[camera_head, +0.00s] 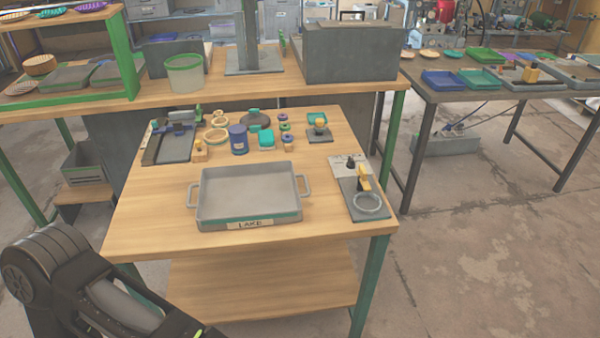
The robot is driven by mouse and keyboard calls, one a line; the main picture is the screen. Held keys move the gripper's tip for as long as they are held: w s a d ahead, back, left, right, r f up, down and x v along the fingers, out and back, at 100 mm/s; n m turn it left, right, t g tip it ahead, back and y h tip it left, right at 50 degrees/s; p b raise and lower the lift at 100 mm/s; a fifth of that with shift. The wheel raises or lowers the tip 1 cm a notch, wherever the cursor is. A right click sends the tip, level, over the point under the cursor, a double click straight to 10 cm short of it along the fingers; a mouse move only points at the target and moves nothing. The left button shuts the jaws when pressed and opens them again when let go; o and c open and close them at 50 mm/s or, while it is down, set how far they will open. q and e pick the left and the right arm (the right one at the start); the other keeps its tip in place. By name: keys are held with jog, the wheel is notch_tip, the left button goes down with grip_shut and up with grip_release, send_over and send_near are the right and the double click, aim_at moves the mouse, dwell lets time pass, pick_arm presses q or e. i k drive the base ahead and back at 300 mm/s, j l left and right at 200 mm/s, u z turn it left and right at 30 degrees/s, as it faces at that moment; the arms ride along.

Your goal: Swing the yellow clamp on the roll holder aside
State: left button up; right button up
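A yellow clamp-like lever (364,178) stands on a narrow grey board (347,186) at the right edge of the wooden table. The board, which looks like the roll holder, has a small black part behind the lever and a pale round ring (368,204) at its near end. The lever stands just behind the ring; whether it touches it is too small to tell. My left arm enters at the lower left, well away from the board, and its gripper is out of frame. My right gripper is not in view.
A grey tray (208,218) labelled "LAKE" sits mid-table, left of the board. Behind it are a blue jar (238,140), a small block with a yellow top (199,151), a grey plate with a knob (319,134) and other small items. The table's front left is clear.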

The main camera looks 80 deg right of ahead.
aim_at(362, 184)
jog(key=z, duration=3.35)
